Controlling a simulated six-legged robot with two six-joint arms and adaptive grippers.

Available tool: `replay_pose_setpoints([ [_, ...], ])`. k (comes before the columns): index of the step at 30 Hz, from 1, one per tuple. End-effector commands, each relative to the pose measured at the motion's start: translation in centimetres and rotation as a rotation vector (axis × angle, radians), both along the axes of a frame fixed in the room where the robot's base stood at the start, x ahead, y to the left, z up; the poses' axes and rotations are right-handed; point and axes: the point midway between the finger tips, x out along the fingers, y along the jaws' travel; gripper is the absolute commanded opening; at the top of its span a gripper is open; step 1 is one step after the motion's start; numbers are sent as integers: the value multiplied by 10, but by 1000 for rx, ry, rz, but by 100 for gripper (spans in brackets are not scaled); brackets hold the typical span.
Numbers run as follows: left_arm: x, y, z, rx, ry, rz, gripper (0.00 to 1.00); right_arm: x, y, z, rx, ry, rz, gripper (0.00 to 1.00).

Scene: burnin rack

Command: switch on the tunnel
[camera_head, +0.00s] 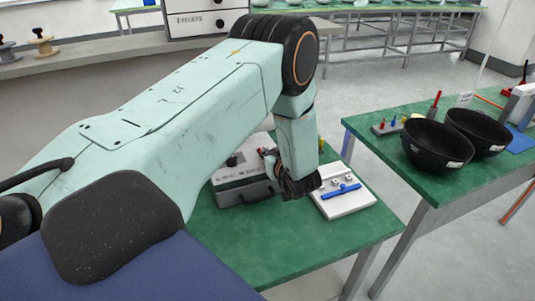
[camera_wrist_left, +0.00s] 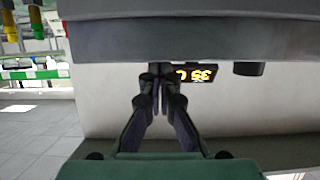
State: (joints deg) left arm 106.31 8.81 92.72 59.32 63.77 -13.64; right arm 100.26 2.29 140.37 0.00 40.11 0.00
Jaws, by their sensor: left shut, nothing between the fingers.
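A grey and white box with a dark handle (camera_head: 245,190), which I take to be the tunnel, stands on the green table, partly hidden behind my left arm. My left gripper (camera_head: 290,188) is at the box's right side in the head view. In the left wrist view, my left gripper (camera_wrist_left: 160,72) is shut and empty, its fingertips in front of a pale panel (camera_wrist_left: 225,105). A small black display (camera_wrist_left: 192,73) with lit yellow digits, upside down, is just right of the fingertips. A dark knob-like part (camera_wrist_left: 249,69) is further right. Contact cannot be told. My right gripper is not in view.
A white board with a blue bar (camera_head: 342,192) lies right of my left gripper. Two black bowls (camera_head: 437,145) stand on another green table (camera_head: 440,183) at the right. The green table's front (camera_head: 310,235) is clear. A grey shelf (camera_head: 90,62) runs behind my arm.

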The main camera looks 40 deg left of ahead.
Motion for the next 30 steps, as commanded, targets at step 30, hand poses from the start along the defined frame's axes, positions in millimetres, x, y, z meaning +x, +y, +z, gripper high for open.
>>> replay_pose_setpoints([
  [30,0,3,34,-2,1,0,0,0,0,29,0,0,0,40],
])
